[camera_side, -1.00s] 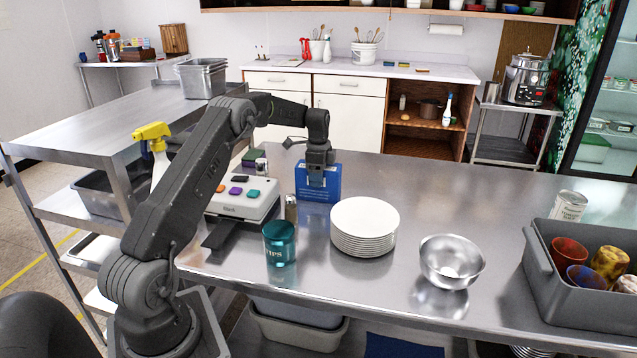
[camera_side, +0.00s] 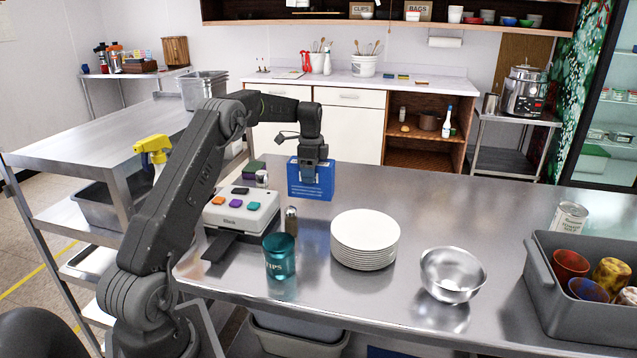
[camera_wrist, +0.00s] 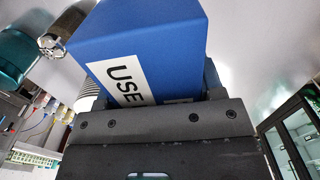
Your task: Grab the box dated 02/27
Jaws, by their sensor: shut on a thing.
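A blue box (camera_side: 312,186) is held upright at the far left part of the steel table, just behind the shaker. My gripper (camera_side: 312,168) is shut on its upper part from above. In the wrist view the blue box (camera_wrist: 140,40) fills the space between my fingers (camera_wrist: 155,100). A white label on it shows "USE"; the rest of the label is hidden by my gripper. I cannot read a date in either view.
A stack of white plates (camera_side: 365,236), a teal tips jar (camera_side: 280,256), a small shaker (camera_side: 291,220) and a label machine (camera_side: 240,210) stand near the box. A metal bowl (camera_side: 452,272) and a grey bin (camera_side: 570,310) are to the right. The table's back right is clear.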

